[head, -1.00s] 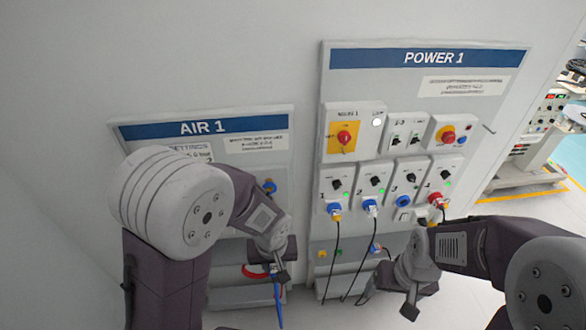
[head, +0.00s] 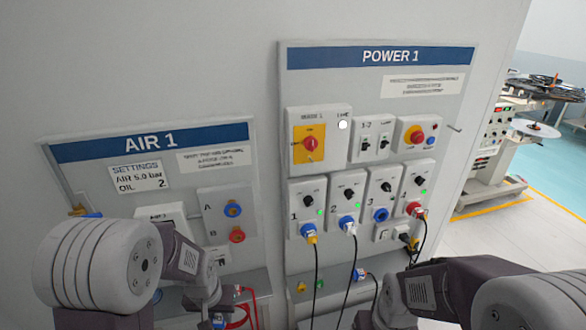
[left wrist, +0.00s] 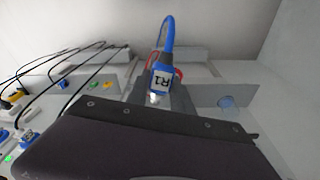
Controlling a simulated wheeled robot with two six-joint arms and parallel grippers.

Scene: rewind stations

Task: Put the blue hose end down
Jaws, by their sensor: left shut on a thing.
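The blue hose end (left wrist: 161,80), with a white tag reading R1, is between the fingers of my left gripper in the left wrist view. Its blue hose curves up and away from it. In the head view my left gripper (head: 213,312) is low, in front of the shelf below the AIR 1 panel (head: 100,150), and is shut on the hose end. The hose end is mostly hidden there. My right gripper (head: 372,320) is at the bottom edge, partly cut off, and its fingers do not show clearly.
Red hose (head: 240,310) hangs by the shelf beside my left gripper. The AIR 1 panel has a blue port A (head: 232,209) and a red port B (head: 237,235). The POWER 1 panel (head: 378,85) has plugs with black cables hanging down. Open floor (head: 500,235) lies right.

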